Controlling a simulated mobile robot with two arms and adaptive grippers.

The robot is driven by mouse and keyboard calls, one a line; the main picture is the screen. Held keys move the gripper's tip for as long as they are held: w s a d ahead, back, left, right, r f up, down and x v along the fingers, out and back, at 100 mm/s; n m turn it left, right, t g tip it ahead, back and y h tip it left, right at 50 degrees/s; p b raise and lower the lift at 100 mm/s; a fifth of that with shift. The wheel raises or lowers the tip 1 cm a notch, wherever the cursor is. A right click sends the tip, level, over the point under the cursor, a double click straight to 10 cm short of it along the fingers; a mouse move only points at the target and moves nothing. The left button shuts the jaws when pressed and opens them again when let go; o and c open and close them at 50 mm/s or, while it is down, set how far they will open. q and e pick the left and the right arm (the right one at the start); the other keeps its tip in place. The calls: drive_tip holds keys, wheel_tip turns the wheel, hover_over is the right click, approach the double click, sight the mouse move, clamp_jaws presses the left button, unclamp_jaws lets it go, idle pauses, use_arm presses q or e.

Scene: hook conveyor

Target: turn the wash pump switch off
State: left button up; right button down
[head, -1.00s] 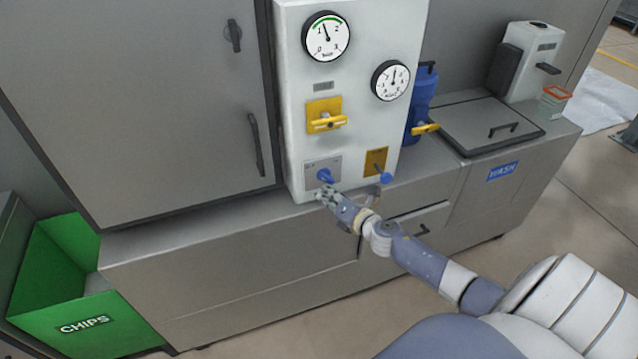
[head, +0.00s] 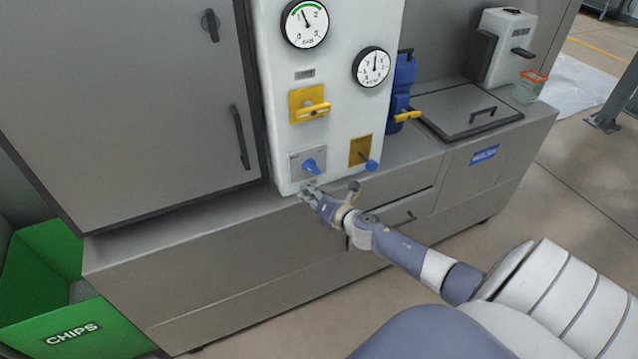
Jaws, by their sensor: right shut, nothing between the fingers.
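On the white control panel (head: 341,118) a blue rotary knob (head: 312,166) sits on a grey plate at the lower left. A blue ball-ended lever (head: 371,165) sticks out of a yellow plate to its right. The small labels are too blurred to read, so I cannot tell for sure which control is the wash pump switch. My right gripper (head: 307,189) is shut and empty, just below the blue knob near the panel's bottom edge, and appears apart from it. My left gripper is not in view.
Above the knob are a yellow-handled valve (head: 311,106) and two gauges. A blue filter body with a yellow handle (head: 404,92) stands right of the panel. A cabinet door (head: 130,110) is on the left, a green chips bin (head: 75,325) at lower left.

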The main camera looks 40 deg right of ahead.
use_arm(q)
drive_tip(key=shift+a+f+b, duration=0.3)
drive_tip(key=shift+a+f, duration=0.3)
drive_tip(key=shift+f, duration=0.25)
use_arm(e)
drive_tip(key=v, duration=0.9)
drive_tip(key=shift+s+a+f, duration=0.2)
drive_tip(key=shift+s+a, duration=0.25)
